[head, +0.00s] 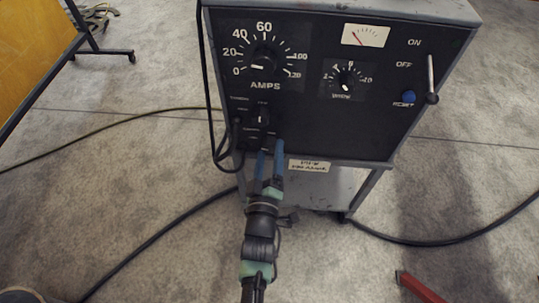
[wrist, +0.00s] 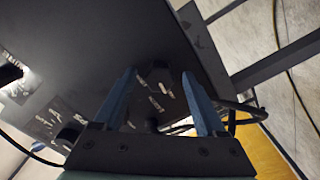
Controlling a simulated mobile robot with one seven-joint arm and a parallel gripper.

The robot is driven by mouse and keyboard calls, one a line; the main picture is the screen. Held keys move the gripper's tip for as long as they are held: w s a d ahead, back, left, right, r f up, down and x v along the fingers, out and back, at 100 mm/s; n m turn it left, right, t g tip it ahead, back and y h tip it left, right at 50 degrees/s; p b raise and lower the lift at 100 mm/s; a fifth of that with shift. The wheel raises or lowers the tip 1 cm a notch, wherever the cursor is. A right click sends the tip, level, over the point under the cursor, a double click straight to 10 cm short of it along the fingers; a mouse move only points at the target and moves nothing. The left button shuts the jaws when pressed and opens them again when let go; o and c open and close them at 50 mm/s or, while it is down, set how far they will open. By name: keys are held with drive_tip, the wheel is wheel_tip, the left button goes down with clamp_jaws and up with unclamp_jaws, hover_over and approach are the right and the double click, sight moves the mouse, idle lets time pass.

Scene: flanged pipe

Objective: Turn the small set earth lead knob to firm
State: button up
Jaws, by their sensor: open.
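The welding set (head: 330,120) is a dark panel in a grey case on a stand. A small black knob (head: 262,115) with tiny labels sits below the AMPS dial at the panel's lower left. More tiny labels sit just under it; I cannot read which marks the earth lead. My gripper (head: 270,148) is open, its two blue fingers pointing up at the panel's lower left edge, below that knob. In the wrist view my gripper (wrist: 160,75) spans a patch of small labels and dark parts. I see nothing held. Contact with the panel cannot be told.
The AMPS dial (head: 263,66), a smaller dial (head: 346,78), a blue reset button (head: 409,97) and a lever switch (head: 431,80) share the panel. Black cables hang at the panel's left and run over the floor. A red object (head: 420,288) lies at the lower right.

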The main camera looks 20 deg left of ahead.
clamp_jaws()
idle(0.3)
drive_tip(key=shift+m, duration=0.4)
drive_tip(key=m, duration=0.2)
drive_tip(key=shift+f+m, duration=0.1)
drive_tip(key=shift+m, duration=0.3)
drive_tip(key=m+b, duration=0.1)
drive_tip(key=m, duration=0.3)
drive_tip(key=shift+a+m, duration=0.1)
drive_tip(key=shift+m, duration=0.2)
drive_tip(key=m+b, duration=0.1)
drive_tip(key=m, duration=0.3)
drive_tip(key=shift+s+a, duration=0.1)
drive_tip(key=shift+m, duration=1.5)
drive_tip(key=shift+b, duration=0.3)
